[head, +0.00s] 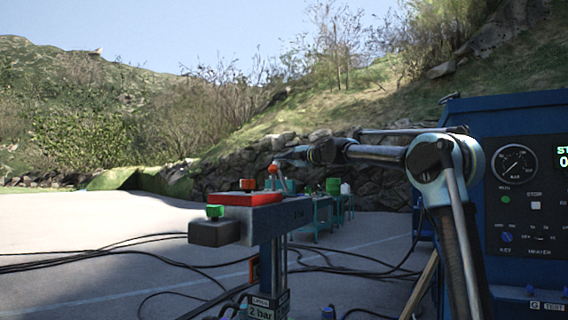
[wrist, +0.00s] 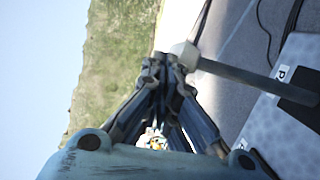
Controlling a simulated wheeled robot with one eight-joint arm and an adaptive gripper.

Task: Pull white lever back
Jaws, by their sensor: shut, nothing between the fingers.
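The white lever shows in the wrist view as a pale round knob (wrist: 185,56) on a dark rod (wrist: 240,76). The rod runs right into a dark slot in a grey panel (wrist: 285,135) with a letter label. My gripper (wrist: 163,62) is shut and empty, its fingertips right beside the knob on its left. I cannot tell whether they touch it. In the head view my gripper (head: 287,156) is small, above the far part of the control stand (head: 265,218), close to an orange knob (head: 273,168). The white knob cannot be made out there.
A blue machine (head: 520,110) with a gauge stands at the right. Black cables (head: 150,240) lie on the paved ground. A green table (head: 322,210) stands farther back.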

